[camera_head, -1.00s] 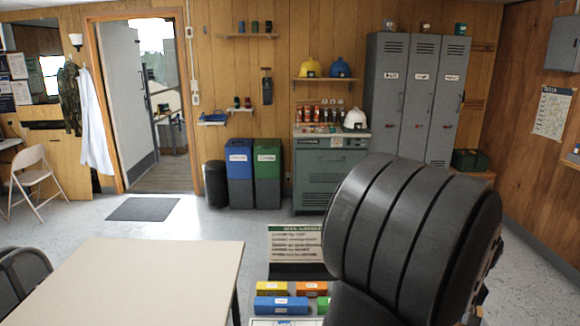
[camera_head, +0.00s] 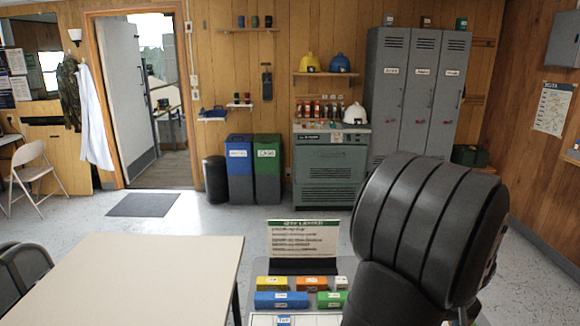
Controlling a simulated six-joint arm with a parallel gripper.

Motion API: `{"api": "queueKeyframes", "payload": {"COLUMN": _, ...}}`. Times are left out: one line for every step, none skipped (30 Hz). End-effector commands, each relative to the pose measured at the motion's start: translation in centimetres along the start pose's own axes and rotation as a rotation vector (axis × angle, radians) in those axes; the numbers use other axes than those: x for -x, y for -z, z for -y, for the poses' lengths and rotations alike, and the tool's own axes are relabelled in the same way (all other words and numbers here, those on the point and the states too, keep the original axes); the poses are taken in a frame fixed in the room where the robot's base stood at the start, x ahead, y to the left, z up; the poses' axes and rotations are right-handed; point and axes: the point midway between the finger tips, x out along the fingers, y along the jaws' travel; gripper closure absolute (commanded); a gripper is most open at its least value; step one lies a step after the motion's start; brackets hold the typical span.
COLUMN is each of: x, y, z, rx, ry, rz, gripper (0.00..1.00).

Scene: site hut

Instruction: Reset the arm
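A large dark ribbed part of my own arm fills the lower right of the head view. My gripper is not in view; it may be hidden behind the arm or outside the picture. Left of the arm, a small stand holds a sign board (camera_head: 303,238) with a green header. In front of the sign lie a yellow block (camera_head: 270,283), an orange block (camera_head: 312,283), a blue block (camera_head: 281,300) and a green block (camera_head: 331,299). The arm hides what is to the right of them.
A bare pale table (camera_head: 135,275) stands at the lower left, with a dark chair (camera_head: 24,268) beside it. Blue (camera_head: 239,170) and green (camera_head: 267,170) bins, a green-grey cabinet (camera_head: 328,170) and grey lockers (camera_head: 418,90) line the back wall.

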Motion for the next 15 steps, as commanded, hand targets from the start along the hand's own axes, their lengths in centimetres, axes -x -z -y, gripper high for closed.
{"api": "queueKeyframes", "payload": {"x": 0.8, "y": -0.8, "z": -0.4, "rx": -0.003, "ry": -0.003, "rz": -0.003, "gripper": 0.31}}
{"api": "queueKeyframes", "payload": {"x": 1.2, "y": -1.3, "z": -0.6, "rx": -0.004, "ry": -0.004, "rz": -0.003, "gripper": 0.31}}
{"api": "queueKeyframes", "payload": {"x": 1.7, "y": -1.9, "z": -0.7, "rx": -0.003, "ry": -0.003, "rz": -0.002, "gripper": 0.31}}
{"api": "queueKeyframes", "payload": {"x": 2.1, "y": -2.3, "z": -0.9, "rx": -0.003, "ry": -0.003, "rz": -0.002, "gripper": 0.31}}
{"api": "queueKeyframes", "payload": {"x": 2.5, "y": -2.8, "z": -1.1, "rx": -0.004, "ry": -0.004, "rz": -0.003, "gripper": 0.31}}
{"api": "queueKeyframes", "payload": {"x": 2.9, "y": -3.3, "z": -1.3, "rx": -0.003, "ry": -0.004, "rz": -0.002, "gripper": 0.31}}
{"api": "queueKeyframes", "payload": {"x": 3.3, "y": -3.8, "z": -1.4, "rx": -0.003, "ry": -0.003, "rz": -0.002, "gripper": 0.31}}
{"api": "queueKeyframes", "payload": {"x": 3.7, "y": -4.2, "z": -1.6, "rx": -0.004, "ry": -0.004, "rz": -0.002, "gripper": 0.31}}
{"api": "queueKeyframes", "payload": {"x": 4.2, "y": -4.8, "z": -1.8, "rx": -0.003, "ry": -0.004, "rz": -0.002, "gripper": 0.31}}
{"api": "queueKeyframes", "payload": {"x": 4.5, "y": -5.2, "z": -1.9, "rx": -0.004, "ry": -0.003, "rz": -0.002, "gripper": 0.31}}
{"api": "queueKeyframes", "payload": {"x": 4.9, "y": -5.6, "z": -2.0, "rx": -0.004, "ry": -0.003, "rz": -0.002, "gripper": 0.31}}
{"api": "queueKeyframes", "payload": {"x": 5.3, "y": -6.2, "z": -2.2, "rx": -0.003, "ry": -0.004, "rz": -0.002, "gripper": 0.31}}
{"api": "queueKeyframes", "payload": {"x": 5.7, "y": -6.6, "z": -2.4, "rx": -0.003, "ry": -0.003, "rz": -0.002, "gripper": 0.31}}
{"api": "queueKeyframes", "payload": {"x": 6.0, "y": -6.9, "z": -2.5, "rx": -0.003, "ry": -0.003, "rz": -0.001, "gripper": 0.31}}
{"api": "queueKeyframes", "payload": {"x": 6.4, "y": -7.4, "z": -2.7, "rx": -0.003, "ry": -0.003, "rz": -0.001, "gripper": 0.31}}
